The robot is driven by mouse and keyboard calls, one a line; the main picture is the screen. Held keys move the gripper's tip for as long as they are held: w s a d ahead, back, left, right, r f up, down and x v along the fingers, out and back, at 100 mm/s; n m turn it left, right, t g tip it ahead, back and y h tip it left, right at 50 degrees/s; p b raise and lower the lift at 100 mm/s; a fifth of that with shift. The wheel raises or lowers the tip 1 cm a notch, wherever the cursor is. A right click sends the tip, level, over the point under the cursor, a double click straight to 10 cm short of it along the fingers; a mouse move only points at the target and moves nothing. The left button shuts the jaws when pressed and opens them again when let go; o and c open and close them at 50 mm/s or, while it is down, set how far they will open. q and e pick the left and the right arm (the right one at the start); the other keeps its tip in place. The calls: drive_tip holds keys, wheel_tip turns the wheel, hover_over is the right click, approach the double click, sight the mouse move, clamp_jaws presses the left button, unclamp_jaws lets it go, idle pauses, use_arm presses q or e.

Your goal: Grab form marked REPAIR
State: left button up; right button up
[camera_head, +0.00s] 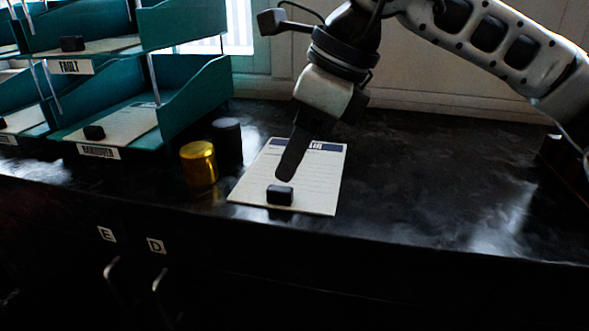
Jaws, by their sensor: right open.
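A form (320,175), a pale sheet with a dark blue header, lies on the dark counter. The header word is partly covered by my right gripper, and I cannot read it in full. A small black block (279,196) sits on the form near its front edge. My right gripper (287,175) points down over the form, just behind the block. Its jaws are open, though seen edge-on with one finger showing clearly. It holds nothing that I can see. My left gripper is not in view.
Green stacked trays stand at the left; labels read FAULT (76,67) and HANDOVER (98,152). Each holds a form with a black block. A yellow cylinder (198,165) and a black cylinder (227,141) stand left of the form. The counter (430,185) right of it is clear.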

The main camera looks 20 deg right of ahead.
sight(280, 188)
drive_tip(key=x, duration=0.5)
drive_tip(key=shift+s+d+f+p, duration=0.1)
drive_tip(key=shift+s+f+p, duration=0.1)
drive_tip(key=shift+p, duration=0.2)
clamp_jaws()
drive_tip(key=shift+r, duration=0.1)
